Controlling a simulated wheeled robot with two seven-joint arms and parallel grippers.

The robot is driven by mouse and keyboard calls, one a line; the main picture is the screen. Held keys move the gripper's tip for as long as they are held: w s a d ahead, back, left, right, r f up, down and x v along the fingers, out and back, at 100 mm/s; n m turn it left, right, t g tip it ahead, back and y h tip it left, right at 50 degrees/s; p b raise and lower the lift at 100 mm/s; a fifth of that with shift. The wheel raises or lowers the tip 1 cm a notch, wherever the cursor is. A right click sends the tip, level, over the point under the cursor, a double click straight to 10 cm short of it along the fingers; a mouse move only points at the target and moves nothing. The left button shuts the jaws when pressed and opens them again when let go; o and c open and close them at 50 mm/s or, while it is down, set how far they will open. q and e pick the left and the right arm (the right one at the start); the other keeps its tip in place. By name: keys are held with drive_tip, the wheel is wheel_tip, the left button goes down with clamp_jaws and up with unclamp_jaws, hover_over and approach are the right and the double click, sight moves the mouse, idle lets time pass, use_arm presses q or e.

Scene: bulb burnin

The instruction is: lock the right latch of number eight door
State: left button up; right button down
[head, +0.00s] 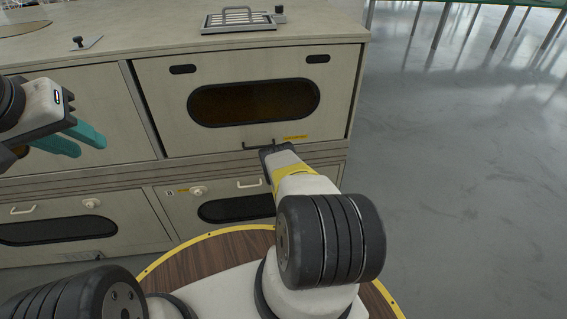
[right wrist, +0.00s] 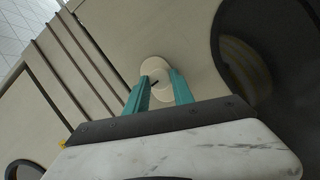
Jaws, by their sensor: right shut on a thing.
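In the head view, a cream lower door (head: 170,212) has a dark oval window (head: 235,209), a pale handle (head: 249,184) and a round cream left latch (head: 198,191). The small tag beside that latch is too small to read. My right arm hides the door's right side. In the right wrist view, a round cream latch (right wrist: 155,65) with a dark slot sits on a cream panel beside a dark oval opening. My right gripper (right wrist: 158,82) is shut on this latch, one teal finger on each side. My left gripper (head: 90,146) is open and empty at the left.
Above is a closed upper door (head: 165,120) with a brown oval window (head: 255,102). A metal rack (head: 240,20) lies on the cabinet top. Another lower door (head: 130,212) is at the left. The grey floor (head: 460,150) at the right is clear.

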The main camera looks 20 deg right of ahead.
drive_tip(key=c, duration=1.1)
unclamp_jaws()
drive_tip(key=v, duration=0.8)
drive_tip(key=shift+w, duration=0.1)
drive_tip(key=shift+f, duration=0.1)
